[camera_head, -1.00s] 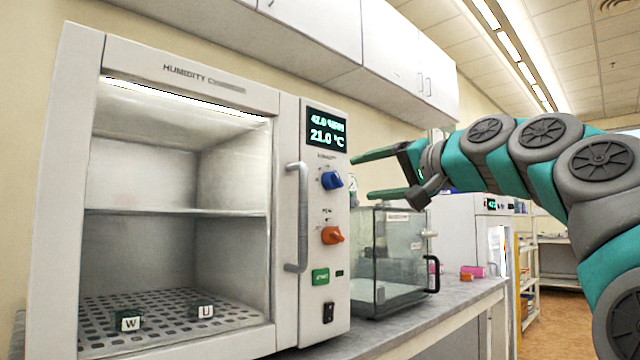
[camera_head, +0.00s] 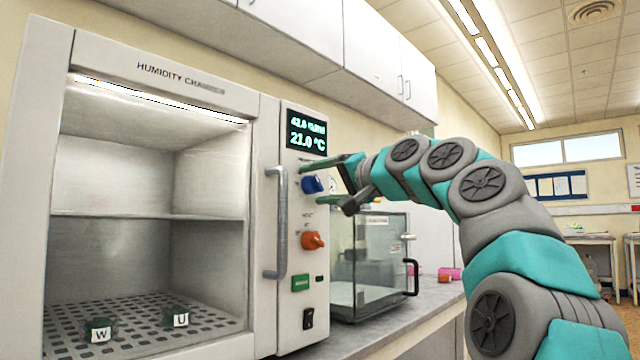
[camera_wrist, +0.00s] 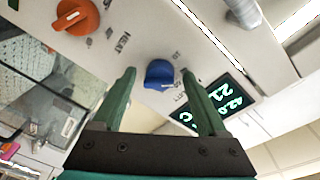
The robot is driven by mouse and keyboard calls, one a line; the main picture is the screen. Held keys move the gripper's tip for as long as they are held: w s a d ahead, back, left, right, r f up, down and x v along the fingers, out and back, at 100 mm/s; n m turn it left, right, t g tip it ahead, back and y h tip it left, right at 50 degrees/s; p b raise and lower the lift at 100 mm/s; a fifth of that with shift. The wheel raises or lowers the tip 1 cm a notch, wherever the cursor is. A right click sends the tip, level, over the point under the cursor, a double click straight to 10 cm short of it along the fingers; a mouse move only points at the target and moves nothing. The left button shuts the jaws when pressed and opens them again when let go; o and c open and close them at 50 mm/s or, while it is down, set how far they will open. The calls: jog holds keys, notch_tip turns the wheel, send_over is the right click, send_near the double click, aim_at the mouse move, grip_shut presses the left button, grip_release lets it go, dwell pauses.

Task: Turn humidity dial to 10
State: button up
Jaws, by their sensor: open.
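The humidity chamber (camera_head: 262,240) stands at the left with its control panel on the right side. The blue humidity dial (camera_head: 312,184) is on the panel below the display (camera_head: 306,133), which reads about 42.0 and 21.0 °C. My gripper (camera_head: 310,182) is open, with one finger above the blue dial and one below it in the head view. In the wrist view the blue dial (camera_wrist: 159,74) shows between the two open fingertips (camera_wrist: 160,72), not clasped. The scale marks around the dial are partly hidden and too small to read surely.
An orange dial (camera_head: 313,240), a green button (camera_head: 300,283) and a black switch (camera_head: 308,318) sit lower on the panel. The chamber's door handle (camera_head: 278,222) is just left. A glass box (camera_head: 370,262) stands at the right on the counter.

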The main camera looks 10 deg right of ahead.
grip_shut()
dwell(0.5)
jog(key=n+b, duration=0.1)
jog(key=n, duration=0.1)
jog(key=n+b, duration=0.1)
jog(key=b, duration=0.1)
jog(key=shift+f+n, duration=0.2)
jog(key=shift+n, duration=0.2)
jog(key=shift+d+r+n+t+y, duration=0.1)
jog(key=shift+n+t+y, duration=0.2)
jog(key=shift+n, duration=1.3)
jog(key=shift+n+b, duration=0.3)
jog(key=shift+n, duration=0.9)
